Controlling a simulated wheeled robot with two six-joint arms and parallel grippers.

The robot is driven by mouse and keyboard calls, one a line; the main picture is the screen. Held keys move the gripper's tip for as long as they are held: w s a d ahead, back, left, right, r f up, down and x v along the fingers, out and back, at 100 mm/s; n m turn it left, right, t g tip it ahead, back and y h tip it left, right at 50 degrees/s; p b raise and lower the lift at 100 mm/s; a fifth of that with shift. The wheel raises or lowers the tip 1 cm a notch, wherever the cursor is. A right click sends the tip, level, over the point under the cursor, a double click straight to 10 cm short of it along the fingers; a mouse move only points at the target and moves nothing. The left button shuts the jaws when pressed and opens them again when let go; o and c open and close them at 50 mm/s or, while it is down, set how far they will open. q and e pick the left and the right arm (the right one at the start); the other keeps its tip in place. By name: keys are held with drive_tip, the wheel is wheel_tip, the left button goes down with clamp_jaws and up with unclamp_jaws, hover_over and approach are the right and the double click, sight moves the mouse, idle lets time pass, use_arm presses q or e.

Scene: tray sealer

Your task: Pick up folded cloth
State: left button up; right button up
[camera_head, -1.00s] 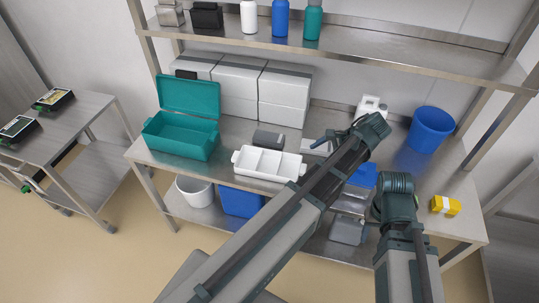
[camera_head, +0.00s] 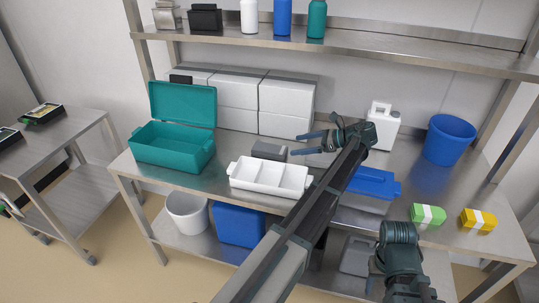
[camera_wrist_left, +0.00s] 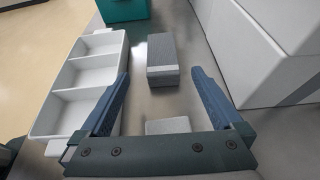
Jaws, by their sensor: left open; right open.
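My left gripper (camera_head: 297,145) is open above the middle of the bench, its fingers pointing left. A dark grey block (camera_head: 269,150) with a lighter band at one end lies just beyond the fingertips; I cannot tell whether it is cloth. In the left wrist view the block (camera_wrist_left: 162,60) is ahead of the open fingers (camera_wrist_left: 160,85), with a small pale block (camera_wrist_left: 168,125) between them, nearer the palm. A green bundle (camera_head: 428,215) and a yellow bundle (camera_head: 478,220), each with a white band, look like folded cloths at the bench's right.
A white divided tray (camera_head: 268,187) sits in front of the grey block. An open teal case (camera_head: 172,158) is at left, white boxes (camera_head: 286,112) behind. A blue lid (camera_head: 374,185), white jug (camera_head: 383,125) and blue bucket (camera_head: 448,140) are at right. A shelf (camera_head: 330,40) runs above.

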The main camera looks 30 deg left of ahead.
sight(272, 148)
use_arm(q)
drive_tip(key=b+x, duration=0.2)
drive_tip(key=x, duration=0.4)
drive_tip(key=shift+f, duration=0.2)
drive_tip(key=shift+s+a+f, duration=0.1)
drive_tip(key=shift+a, duration=0.5)
drive_tip(key=b+x, duration=0.2)
drive_tip(key=x, duration=0.3)
drive_tip(key=shift+a+f, duration=0.1)
drive_tip(key=c, duration=1.3)
